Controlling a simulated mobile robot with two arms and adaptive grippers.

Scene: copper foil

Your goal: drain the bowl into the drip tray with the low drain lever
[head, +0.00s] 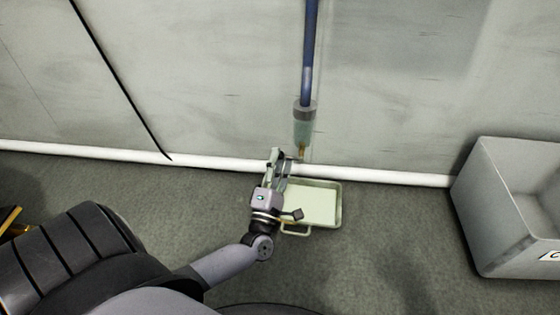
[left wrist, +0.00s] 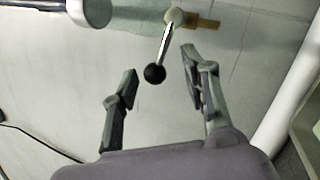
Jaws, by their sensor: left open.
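A greenish bowl (head: 304,128) hangs under a blue vertical pipe by the wall, with a brass outlet (head: 302,150) at its bottom. In the left wrist view, the drain lever (left wrist: 164,48) is a thin metal rod ending in a black ball (left wrist: 155,74). I cannot make it out in the head view. My left gripper (head: 277,156) is open and empty, left of and close below the bowl. In the left wrist view its fingers (left wrist: 160,64) stand apart on either side of the ball, without visible contact. The shallow drip tray (head: 325,214) lies on the floor below, partly covered by my gripper.
A white pipe (head: 390,175) runs along the foot of the panelled wall, behind the tray. A grey bin (head: 490,215) stands at the right. A yellow object (head: 10,220) shows at the left edge. Floor between tray and bin is clear.

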